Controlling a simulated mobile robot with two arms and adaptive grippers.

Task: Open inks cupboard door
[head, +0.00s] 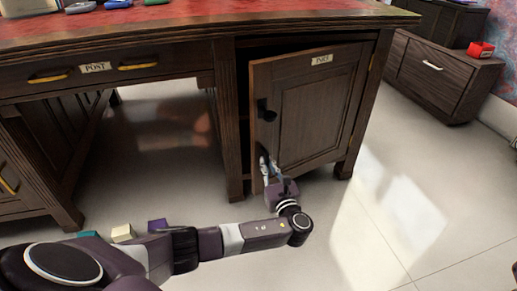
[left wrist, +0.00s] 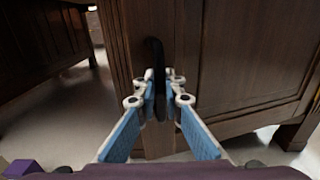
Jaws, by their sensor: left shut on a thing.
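The inks cupboard door (head: 315,115) is the dark wooden panel door under the right part of the desk, with a small pale label (head: 321,60) at its top. It stands ajar, with a dark gap between its left edge and the desk frame. My left gripper (head: 267,165) is at the door's left edge, below a dark knob-like fitting (head: 264,110). In the left wrist view my left gripper (left wrist: 163,88) is shut on a black upright handle (left wrist: 154,55) on the door. The fingers partly hide the handle's lower part. My right gripper is not in view.
The desk has a red top (head: 200,20) and a POST drawer (head: 96,68) at left. A dark cabinet (head: 440,80) stands at right. The floor (head: 390,210) before the door is clear.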

